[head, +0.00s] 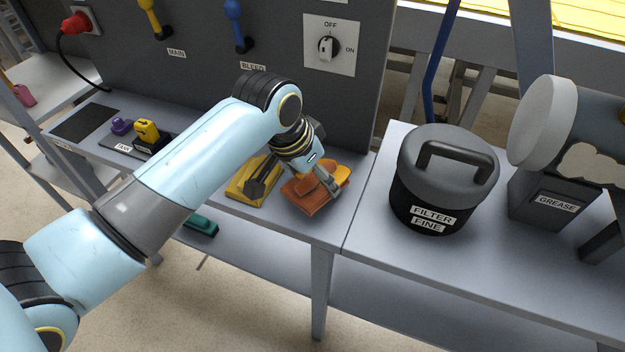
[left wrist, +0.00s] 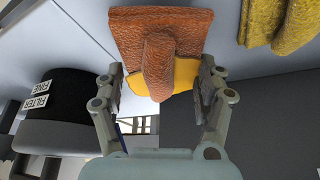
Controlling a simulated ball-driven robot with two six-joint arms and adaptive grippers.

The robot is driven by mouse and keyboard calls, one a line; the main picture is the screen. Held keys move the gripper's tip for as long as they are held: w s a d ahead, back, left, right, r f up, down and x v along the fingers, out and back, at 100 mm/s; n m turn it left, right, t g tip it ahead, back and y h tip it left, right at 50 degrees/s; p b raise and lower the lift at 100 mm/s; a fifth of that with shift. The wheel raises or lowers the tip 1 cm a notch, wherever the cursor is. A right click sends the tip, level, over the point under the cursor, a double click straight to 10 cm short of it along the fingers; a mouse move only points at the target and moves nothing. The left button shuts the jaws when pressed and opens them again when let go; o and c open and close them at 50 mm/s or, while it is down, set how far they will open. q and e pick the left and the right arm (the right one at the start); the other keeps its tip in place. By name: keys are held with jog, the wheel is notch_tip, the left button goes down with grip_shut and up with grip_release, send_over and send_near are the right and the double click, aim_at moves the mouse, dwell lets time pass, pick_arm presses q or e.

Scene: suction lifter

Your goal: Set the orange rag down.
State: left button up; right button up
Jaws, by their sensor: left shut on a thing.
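The orange rag (head: 306,199) is at the right end of the grey bench, close to its front edge. In the left wrist view the rag (left wrist: 130,32) has a thick fold standing up in its middle, with a yellow-orange piece (left wrist: 183,75) beside the fold. My left gripper (head: 324,184) is over the rag, shut on it, with its fingers (left wrist: 158,88) on either side of the fold and the yellow-orange piece. I cannot tell whether the rag touches the bench or hangs just above it. My right gripper is not in view.
A yellow rag (head: 241,188) lies left of the orange one. The black filter bin (head: 430,190) and grease unit (head: 549,205) stand on the right table (head: 390,262). The dark panel (head: 345,100) rises behind the bench. A yellow item (head: 147,133) stands further left.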

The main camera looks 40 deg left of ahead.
aim_at(315, 186)
pick_arm(q)
notch_tip(315, 186, down, 3)
jog(key=shift+r, duration=0.15)
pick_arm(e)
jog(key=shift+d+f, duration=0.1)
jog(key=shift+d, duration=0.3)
pick_arm(q)
jog(key=o, duration=1)
jog(key=shift+f, duration=0.2)
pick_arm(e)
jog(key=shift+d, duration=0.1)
pick_arm(q)
jog(key=shift+r, duration=0.1)
jog(key=p+v, duration=0.1)
jog(key=v, duration=1.1)
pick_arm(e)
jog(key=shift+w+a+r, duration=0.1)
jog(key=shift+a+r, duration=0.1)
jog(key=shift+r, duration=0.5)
